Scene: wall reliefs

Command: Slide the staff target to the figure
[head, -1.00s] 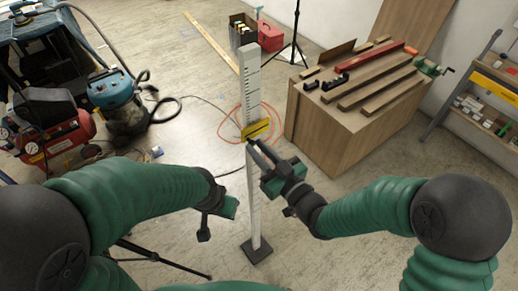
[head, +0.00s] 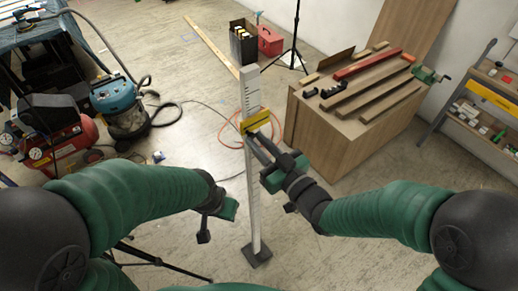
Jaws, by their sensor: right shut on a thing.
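The white staff (head: 252,185) stands on a dark square foot (head: 257,252) in front of me, with dark graduation marks on its upper part. The yellow staff target (head: 258,119) sits around the staff, a little below its top. My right gripper (head: 247,133) is shut on the target at its lower edge, reaching in from the right. The figure on the scale is too small to read. My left gripper (head: 217,208) hangs left of the staff, apart from it; its fingers do not show clearly.
A wooden bench (head: 335,145) with bars and clamps stands right of the staff. A red compressor (head: 65,145) and a blue vacuum (head: 118,105) stand at left. An orange hose lies around the floor behind the staff.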

